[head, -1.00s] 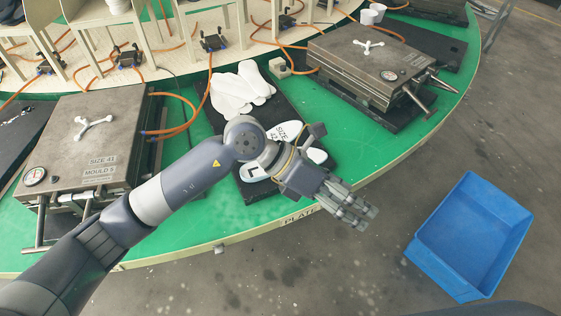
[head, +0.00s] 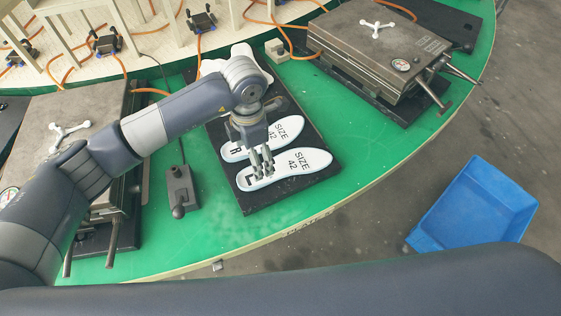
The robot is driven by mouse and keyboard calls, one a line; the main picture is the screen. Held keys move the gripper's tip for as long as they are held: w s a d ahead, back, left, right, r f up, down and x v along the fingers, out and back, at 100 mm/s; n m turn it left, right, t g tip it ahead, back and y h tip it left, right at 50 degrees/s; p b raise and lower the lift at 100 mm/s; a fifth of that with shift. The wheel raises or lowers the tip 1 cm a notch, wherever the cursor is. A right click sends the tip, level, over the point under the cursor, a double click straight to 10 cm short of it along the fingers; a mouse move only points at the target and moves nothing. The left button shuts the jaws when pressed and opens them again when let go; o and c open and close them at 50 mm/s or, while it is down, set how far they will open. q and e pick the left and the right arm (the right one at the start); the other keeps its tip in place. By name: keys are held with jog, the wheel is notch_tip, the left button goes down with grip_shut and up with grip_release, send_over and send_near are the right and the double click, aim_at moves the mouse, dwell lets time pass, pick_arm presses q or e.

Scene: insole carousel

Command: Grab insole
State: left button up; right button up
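Two white insoles marked SIZE 42 lie side by side on a black plate (head: 226,190) on the green carousel top. The nearer one is the L insole (head: 300,165); the farther one is the R insole (head: 285,129). My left gripper (head: 262,174) points down over the marked ends of the insoles, its fingertips close to the L insole. Its fingers hide part of both insoles. I cannot tell whether it touches them or how far its fingers are open. My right gripper is out of view.
Metal mould presses stand left (head: 50,113) and right (head: 352,45) of the plate. More white insole pieces (head: 243,52) lie behind my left arm. A small dark control box (head: 180,187) sits left of the plate. A blue crate (head: 475,208) stands on the floor at right.

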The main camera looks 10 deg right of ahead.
pick_arm(q)
jog(key=shift+f, duration=1.3)
jog(key=f, duration=0.1)
jog(key=f+p, duration=0.2)
jog(key=shift+s+d+f, duration=0.15)
jog(key=shift+s+f, duration=0.05)
jog(key=shift+s, duration=0.05)
jog(key=shift+f, duration=0.65)
jog(key=shift+w+f, duration=0.1)
jog(key=shift+c, duration=1.1)
jog(key=c, duration=0.9)
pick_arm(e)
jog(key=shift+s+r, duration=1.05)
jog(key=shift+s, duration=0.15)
